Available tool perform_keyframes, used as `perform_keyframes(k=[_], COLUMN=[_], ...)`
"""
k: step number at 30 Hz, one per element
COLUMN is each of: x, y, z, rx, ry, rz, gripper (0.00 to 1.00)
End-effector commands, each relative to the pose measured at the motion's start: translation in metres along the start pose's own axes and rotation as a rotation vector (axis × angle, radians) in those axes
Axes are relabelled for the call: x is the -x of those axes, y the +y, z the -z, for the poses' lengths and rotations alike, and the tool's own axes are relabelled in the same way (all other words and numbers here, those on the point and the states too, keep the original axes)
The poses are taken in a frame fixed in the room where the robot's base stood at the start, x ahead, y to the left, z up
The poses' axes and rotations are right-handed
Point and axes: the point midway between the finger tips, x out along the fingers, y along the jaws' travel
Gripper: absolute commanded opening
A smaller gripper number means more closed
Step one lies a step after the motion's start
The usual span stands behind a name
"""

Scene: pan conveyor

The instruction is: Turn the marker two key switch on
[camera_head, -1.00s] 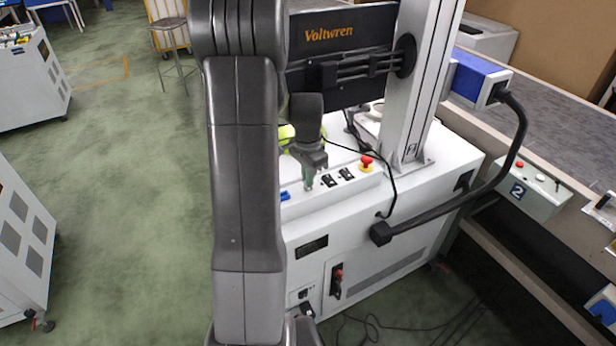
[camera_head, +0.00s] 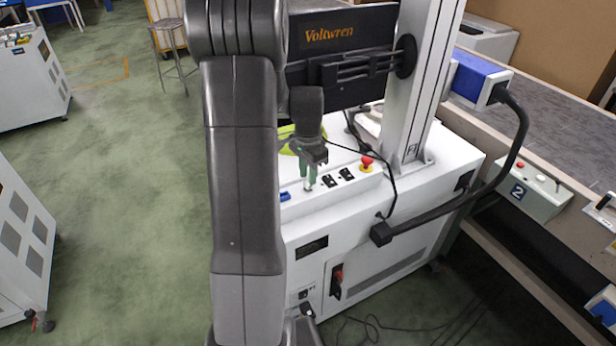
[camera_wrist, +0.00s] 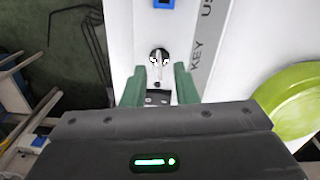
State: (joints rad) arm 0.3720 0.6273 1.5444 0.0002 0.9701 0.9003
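The key switch (camera_wrist: 159,57) is a round switch with a silver key standing in it, on the white panel in the wrist view. In the head view my gripper (camera_head: 309,183) points down at the left part of the machine's control panel (camera_head: 330,196), and the key is too small to make out there. The white machine carries a dark head marked Voltwren (camera_head: 329,34).
Black rocker switches (camera_head: 337,178) and a red emergency stop (camera_head: 367,161) sit right of my gripper. A blue part (camera_head: 285,196) is to its left. A green round object (camera_wrist: 292,100) lies close by. A black cable (camera_head: 392,190) hangs over the panel.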

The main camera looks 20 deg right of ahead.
Motion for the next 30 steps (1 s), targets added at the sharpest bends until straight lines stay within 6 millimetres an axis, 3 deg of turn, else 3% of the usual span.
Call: perform_keyframes(k=[9,15,21,30], x=[0.073,0.107,0.12,0.121], y=[0.0,0.0,0.0,0.0], z=[0.0,0.0,0.0,0.0], rx=[0.0,0.0,0.0,0.0], ry=[0.003,0.001,-0.001,-0.001], rz=[0.004,0.002,0.0,-0.001], gripper=[0.26,0.26,0.26,0.26])
